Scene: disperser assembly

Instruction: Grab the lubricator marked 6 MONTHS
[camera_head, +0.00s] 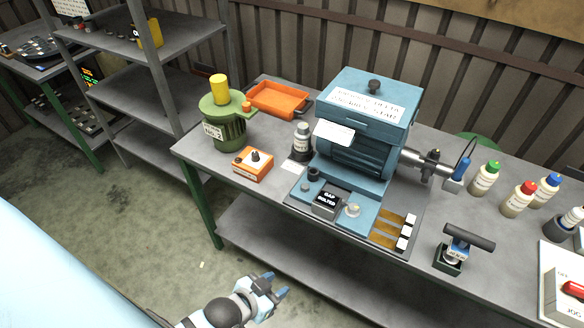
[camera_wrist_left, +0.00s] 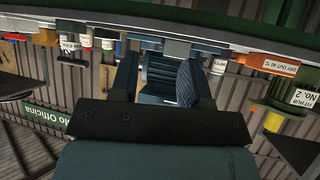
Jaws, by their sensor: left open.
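No label reading 6 MONTHS is legible in either view, so I cannot tell which item is that lubricator. Bottles with a green cap (camera_head: 484,178), a red cap (camera_head: 518,198) and a blue cap (camera_head: 544,190) stand upright at the right of the bench; their labels are too small to read. A grey-white labelled bottle (camera_head: 301,142) stands left of the blue machine (camera_head: 363,130). My left gripper (camera_head: 276,287) is open and empty, in front of the bench and apart from everything on it. Its spread fingers show in the left wrist view (camera_wrist_left: 165,72). My right gripper is not in view.
A green pump (camera_head: 224,126), an orange box (camera_head: 253,164) and an orange tray (camera_head: 279,99) occupy the bench's left end. A black-handled tool (camera_head: 452,250) stands near the front edge. The bench's lower shelf (camera_head: 290,245) is bare where visible. Shelving (camera_head: 140,92) stands behind left.

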